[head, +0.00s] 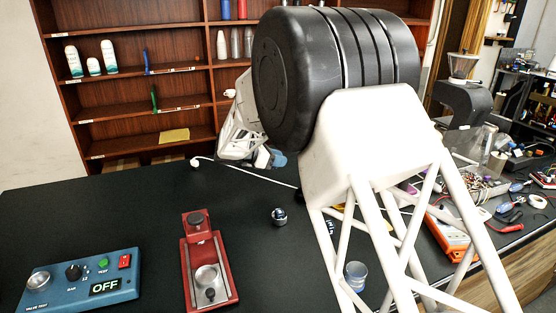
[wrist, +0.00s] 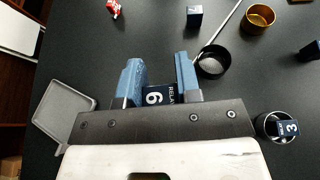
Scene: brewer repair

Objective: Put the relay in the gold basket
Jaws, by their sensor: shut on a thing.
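My gripper (wrist: 159,65) has its two blue fingers shut on a dark block, the relay (wrist: 160,95), marked "RELAY" and "6" in white. The gold basket (wrist: 257,17), a small round open cup, stands on the black table at the top right of the wrist view, apart from the gripper. I see no relay in it. In the head view, my gripper (head: 274,158) shows only as a bit of blue beyond my arm. The relay and the gold basket cannot be made out there.
A black basket (wrist: 212,62) stands between gripper and gold basket, with a white rod beside it. A metal cup (wrist: 268,124) holds a block marked "3". Dark blocks (wrist: 194,16) and a grey tray (wrist: 62,118) lie around. A blue tester (head: 80,282) and red device (head: 209,265) stand in front.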

